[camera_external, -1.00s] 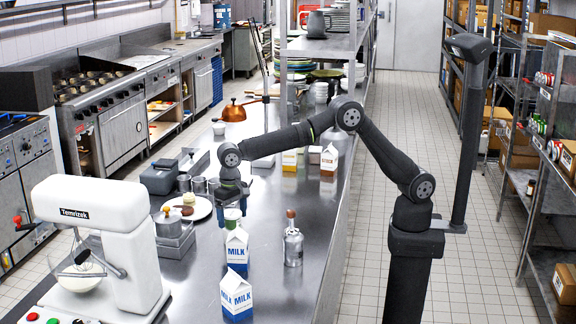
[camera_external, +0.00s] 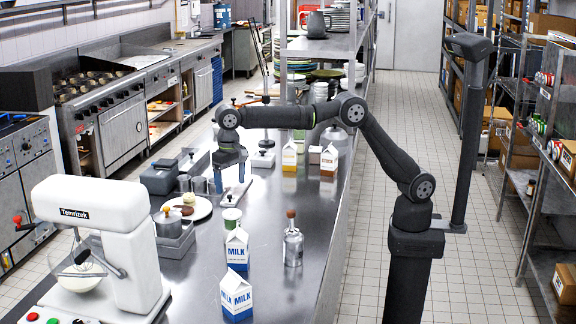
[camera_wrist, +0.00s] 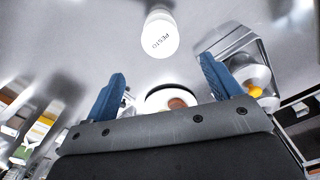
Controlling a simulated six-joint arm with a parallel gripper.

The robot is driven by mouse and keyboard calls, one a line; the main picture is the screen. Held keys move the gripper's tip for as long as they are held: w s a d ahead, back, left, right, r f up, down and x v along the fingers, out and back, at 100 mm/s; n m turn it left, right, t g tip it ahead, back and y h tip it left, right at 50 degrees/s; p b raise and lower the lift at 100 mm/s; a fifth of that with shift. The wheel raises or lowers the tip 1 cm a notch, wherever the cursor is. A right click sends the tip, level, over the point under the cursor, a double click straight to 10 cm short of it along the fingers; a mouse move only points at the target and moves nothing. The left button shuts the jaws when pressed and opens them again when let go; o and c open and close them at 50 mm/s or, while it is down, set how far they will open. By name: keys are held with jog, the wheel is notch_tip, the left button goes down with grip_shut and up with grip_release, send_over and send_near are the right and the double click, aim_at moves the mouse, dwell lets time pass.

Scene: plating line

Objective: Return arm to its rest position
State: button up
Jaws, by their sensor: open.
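My gripper (camera_external: 230,181) hangs pointing down above the steel counter, beside the plate of food. In the wrist view its two blue fingers (camera_wrist: 162,88) stand wide apart with nothing between them. A white cup with a green top (camera_external: 231,219) stands on the counter below my gripper and apart from it. In the wrist view a white lid marked PESTO (camera_wrist: 158,35) lies beyond the fingertips.
A white plate (camera_external: 170,209) holds food. A white mixer (camera_external: 110,240) stands at left.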

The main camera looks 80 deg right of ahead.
aim_at(233, 213)
notch_tip(233, 213, down, 13)
jog(key=shift+r, duration=0.2)
notch_tip(233, 213, up, 3)
jog(key=shift+f, duration=0.1)
jog(key=shift+r, duration=0.75)
